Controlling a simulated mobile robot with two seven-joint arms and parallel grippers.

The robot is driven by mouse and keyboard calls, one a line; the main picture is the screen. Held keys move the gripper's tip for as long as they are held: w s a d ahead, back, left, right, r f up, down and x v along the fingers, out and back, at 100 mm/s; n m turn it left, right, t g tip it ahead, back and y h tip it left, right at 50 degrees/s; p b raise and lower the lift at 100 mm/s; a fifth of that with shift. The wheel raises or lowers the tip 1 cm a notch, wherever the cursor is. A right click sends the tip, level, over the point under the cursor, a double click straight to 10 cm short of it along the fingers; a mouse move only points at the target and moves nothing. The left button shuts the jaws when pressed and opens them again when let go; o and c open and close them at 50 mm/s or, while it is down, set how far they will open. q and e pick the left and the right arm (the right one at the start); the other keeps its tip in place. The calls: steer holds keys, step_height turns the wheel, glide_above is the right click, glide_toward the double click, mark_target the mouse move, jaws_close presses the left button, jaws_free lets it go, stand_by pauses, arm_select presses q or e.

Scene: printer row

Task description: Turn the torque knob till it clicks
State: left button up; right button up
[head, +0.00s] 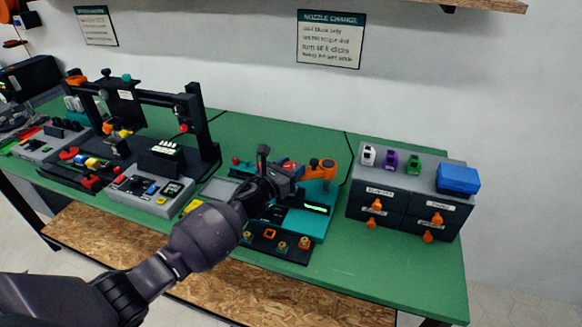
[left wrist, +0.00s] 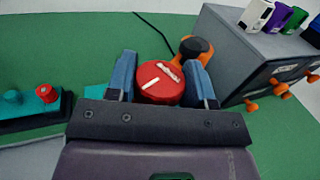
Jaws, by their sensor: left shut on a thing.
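The torque knob (left wrist: 160,84) is a round red knob with a white mark and small white lettering. In the left wrist view it sits between the two blue fingers of my left gripper (left wrist: 162,88), which is shut on it. In the head view my left gripper (head: 278,172) reaches over the teal station (head: 318,225), and only a bit of red (head: 290,166) shows by the fingers. An orange and black part (left wrist: 194,47) stands just behind the knob. My right gripper is not in view.
A grey drawer cabinet (head: 405,160) with orange handles stands to the right, bearing small coloured items and a blue box (head: 458,179). A printer with a dark frame (head: 140,90) stands to the left. A dark strip with small nozzles (head: 270,243) lies at the front edge.

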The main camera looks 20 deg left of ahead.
arm_select(q)
steer(key=m+g+h+b, duration=0.1)
steer(key=h, duration=0.1)
steer(key=shift+a+f+m+h, duration=0.1)
steer(key=shift+f+m+h, duration=0.05)
steer(key=shift+m+h, duration=0.2)
steer(key=m+g+h+b, duration=0.2)
steer(key=b, duration=0.1)
steer(key=m+g+h+b, duration=0.2)
steer(key=b, duration=0.1)
steer(key=f+m+g+h+b, duration=0.1)
steer(key=m+g+h+b, duration=0.1)
steer(key=b, duration=0.1)
steer(key=shift+g+h, duration=0.25)
steer(key=shift+g, duration=0.15)
steer(key=shift+m+g+b, duration=0.25)
steer(key=shift+g+b, duration=0.05)
steer(key=shift+b, duration=0.35)
steer(key=shift+r+m+g+h+b, duration=0.25)
steer(key=shift+m+g+h+b, duration=0.3)
steer(key=shift+g+b, duration=0.35)
steer(key=shift+r+m+g+b, duration=0.25)
steer(key=shift+m+g+b, duration=0.1)
steer(key=shift+g+b, duration=0.05)
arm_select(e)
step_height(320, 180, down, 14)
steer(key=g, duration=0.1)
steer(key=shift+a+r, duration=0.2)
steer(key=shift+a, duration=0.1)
